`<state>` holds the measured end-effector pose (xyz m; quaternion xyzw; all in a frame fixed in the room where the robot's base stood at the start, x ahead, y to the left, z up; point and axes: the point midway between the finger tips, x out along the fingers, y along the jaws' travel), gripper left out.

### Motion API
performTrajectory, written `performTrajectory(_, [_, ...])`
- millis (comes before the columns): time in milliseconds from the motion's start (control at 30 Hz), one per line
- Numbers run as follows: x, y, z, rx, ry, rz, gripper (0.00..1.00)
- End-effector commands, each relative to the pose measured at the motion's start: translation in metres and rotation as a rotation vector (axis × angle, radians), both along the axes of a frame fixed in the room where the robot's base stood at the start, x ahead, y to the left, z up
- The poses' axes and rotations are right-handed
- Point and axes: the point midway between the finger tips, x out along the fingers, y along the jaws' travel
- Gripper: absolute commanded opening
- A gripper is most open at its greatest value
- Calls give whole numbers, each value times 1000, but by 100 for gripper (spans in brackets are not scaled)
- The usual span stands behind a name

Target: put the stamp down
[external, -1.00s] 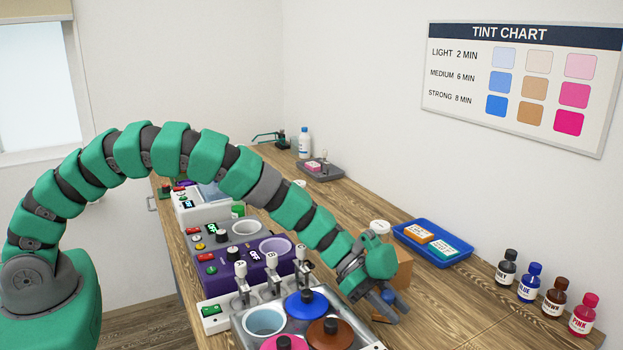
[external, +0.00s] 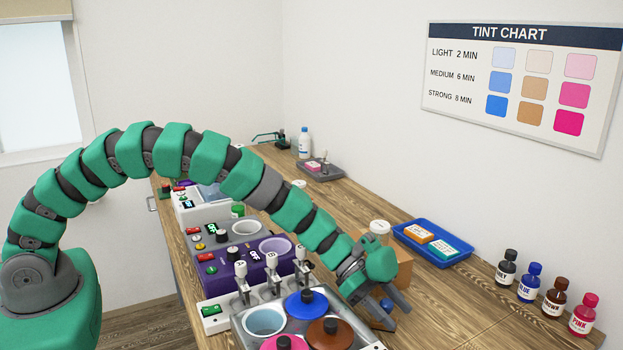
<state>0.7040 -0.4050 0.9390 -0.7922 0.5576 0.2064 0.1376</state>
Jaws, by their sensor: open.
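My gripper (external: 399,316) is at the right end of the steel tray, over the wooden worktop. Its two dark fingers are spread apart, and it is open. A small blue part (external: 387,305) shows between the fingers; it looks like the stamp, but most of it is hidden by the fingers. I cannot tell whether it rests on the surface below or touches a finger. A brown wooden box (external: 404,275) stands just behind the gripper, partly covered by it.
The steel tray (external: 243,332) with lidded pots is left of my gripper. A blue tray (external: 461,258) with two small boxes lies behind. Several dye bottles (external: 555,300) stand along the wall at right. Worktop (external: 450,310) is clear between gripper and bottles.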

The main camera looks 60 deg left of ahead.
Motion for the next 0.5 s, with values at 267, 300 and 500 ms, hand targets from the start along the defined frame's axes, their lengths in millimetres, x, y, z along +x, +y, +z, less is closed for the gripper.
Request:
performTrajectory(267, [-7, 23, 22, -1, -4, 3, 47])
performTrajectory(300, [-8, 29, 25, 0, -3, 4, 47])
performTrajectory(500, [-18, 55, 41, -2, -4, 3, 47])
